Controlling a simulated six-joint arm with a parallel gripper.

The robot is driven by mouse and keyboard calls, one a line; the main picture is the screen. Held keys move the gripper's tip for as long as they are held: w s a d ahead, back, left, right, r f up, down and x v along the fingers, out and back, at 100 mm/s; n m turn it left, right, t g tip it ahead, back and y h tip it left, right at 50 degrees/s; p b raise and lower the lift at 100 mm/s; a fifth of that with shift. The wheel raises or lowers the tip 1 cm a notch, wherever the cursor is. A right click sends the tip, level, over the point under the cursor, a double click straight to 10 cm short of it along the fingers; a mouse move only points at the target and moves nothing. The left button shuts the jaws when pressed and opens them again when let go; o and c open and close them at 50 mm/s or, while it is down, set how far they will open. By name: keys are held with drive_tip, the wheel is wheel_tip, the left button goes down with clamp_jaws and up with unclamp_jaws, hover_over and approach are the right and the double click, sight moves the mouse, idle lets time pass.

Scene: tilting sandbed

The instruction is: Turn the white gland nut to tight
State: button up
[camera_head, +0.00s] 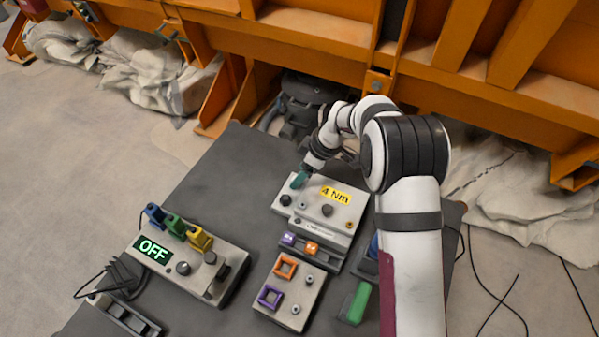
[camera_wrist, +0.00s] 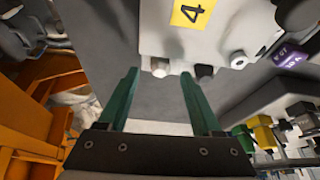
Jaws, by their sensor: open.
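The white gland nut (camera_wrist: 160,68) sticks out of the edge of a pale grey box (camera_wrist: 215,28) with a yellow label. In the wrist view it lies just beyond and between the tips of my gripper (camera_wrist: 162,80), whose two green fingers are apart and empty. No contact with the nut shows. A black fitting (camera_wrist: 204,71) and a light metallic one (camera_wrist: 238,60) sit to its right on the same edge. In the head view my gripper (camera_head: 299,180) is at the left end of the box (camera_head: 318,222), which reads 4 Nm; I cannot make out the white nut there.
A box with an OFF display (camera_head: 152,249) and blue, green and yellow parts stands at left. A plate with orange and purple square frames (camera_head: 284,267) and a green block (camera_head: 355,303) are nearer. Orange steel beams (camera_head: 290,32) stand behind the dark table (camera_head: 225,175).

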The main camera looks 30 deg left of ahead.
drive_tip(key=shift+x, duration=0.8)
clamp_jaws()
drive_tip(key=shift+r, duration=0.1)
